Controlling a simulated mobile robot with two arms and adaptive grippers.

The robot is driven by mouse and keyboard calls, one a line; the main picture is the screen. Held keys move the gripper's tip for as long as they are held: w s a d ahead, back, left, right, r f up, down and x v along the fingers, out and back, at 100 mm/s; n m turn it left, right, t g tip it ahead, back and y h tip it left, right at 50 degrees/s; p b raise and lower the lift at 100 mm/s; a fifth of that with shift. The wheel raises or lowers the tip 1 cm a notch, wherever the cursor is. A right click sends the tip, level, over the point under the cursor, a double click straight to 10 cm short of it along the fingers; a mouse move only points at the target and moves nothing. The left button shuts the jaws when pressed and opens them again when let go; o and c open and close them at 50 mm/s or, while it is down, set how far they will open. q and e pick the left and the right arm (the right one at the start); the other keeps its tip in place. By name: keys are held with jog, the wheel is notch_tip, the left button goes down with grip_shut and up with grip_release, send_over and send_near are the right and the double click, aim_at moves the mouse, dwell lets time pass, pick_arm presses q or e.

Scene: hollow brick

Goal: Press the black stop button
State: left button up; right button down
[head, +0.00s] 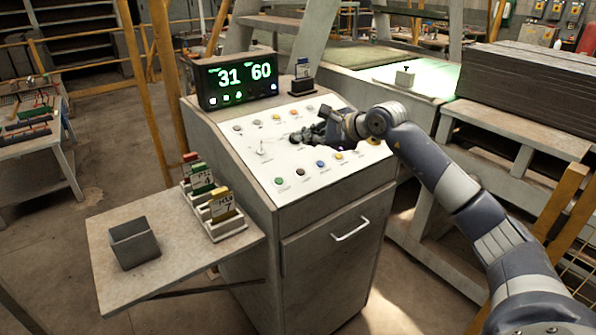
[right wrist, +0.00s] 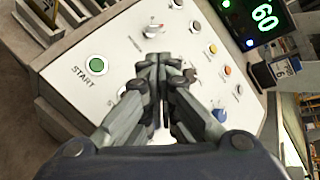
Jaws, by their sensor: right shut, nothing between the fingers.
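The control panel (head: 250,165) is a white sloping top on a grey cabinet. My right gripper (head: 298,137) is shut and empty over the middle of the panel, behind the dark button in the head view. In the right wrist view, the green button (right wrist: 97,65) is labelled START. My left gripper is not in view.
A lever switch (head: 261,149) stands up at the panel's left. A display (head: 238,78) reading 31 60 and a card holder (head: 303,82) stand at the back. A side shelf (head: 105,255) bears a grey box (head: 134,243) and a card rack (head: 226,230).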

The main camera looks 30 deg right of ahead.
jog(key=shift+f, duration=0.1)
jog(key=b, duration=0.4)
send_over(301, 172)
jog(key=s, duration=0.2)
jog(key=f, duration=0.7)
jog(key=shift+a, duration=0.35)
jog(key=shift+w+f+b, duration=0.3)
jog(key=shift+f, duration=0.35)
jog(key=shift+f, duration=0.1)
jog(key=shift+w+f+b, duration=0.1)
jog(key=shift+f+b, duration=0.15)
jog(key=shift+b, duration=0.15)
jog(key=shift+f+b, duration=0.35)
jog(key=shift+f, duration=0.1)
dwell(0.6)
jog(key=shift+r, duration=0.15)
jog(key=shift+r+p, duration=0.3)
jog(key=shift+r, duration=0.35)
jog(key=shift+r, duration=0.1)
